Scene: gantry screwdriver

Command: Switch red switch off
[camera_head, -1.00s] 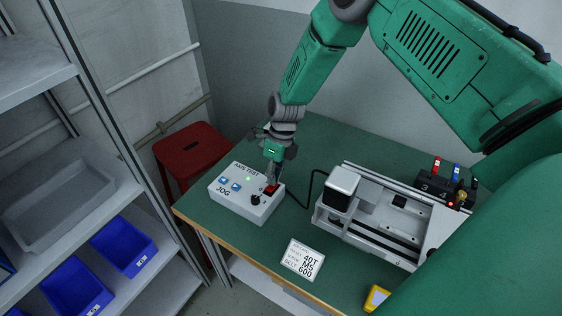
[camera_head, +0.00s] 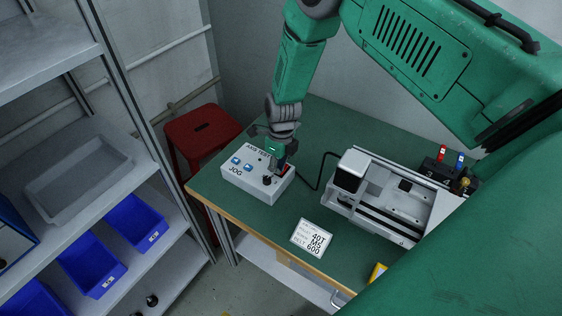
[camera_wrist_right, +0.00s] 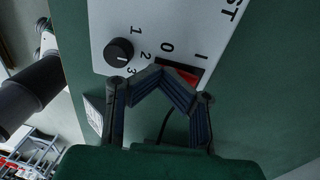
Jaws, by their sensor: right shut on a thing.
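The white control box (camera_head: 253,178) labelled AXIS TEST and JOG sits at the left part of the green table. Its red switch (camera_wrist_right: 187,76) lies in a slot between the marks 0 and I in the right wrist view. My right gripper (camera_head: 281,162) reaches down onto the switch. In the right wrist view, its two fingers (camera_wrist_right: 174,72) come together at the tips over the slot, shut on the switch and covering part of it. The exact tilt of the switch is hard to tell. A black knob (camera_wrist_right: 119,51) marked 1, 2, 3 is beside it. My left gripper is out of view.
The gantry unit (camera_head: 385,205) stands right of the box, joined by a black cable (camera_head: 321,172). A label card (camera_head: 312,238) lies in front. A red stool (camera_head: 200,138) and a shelf with blue bins (camera_head: 135,222) are at left.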

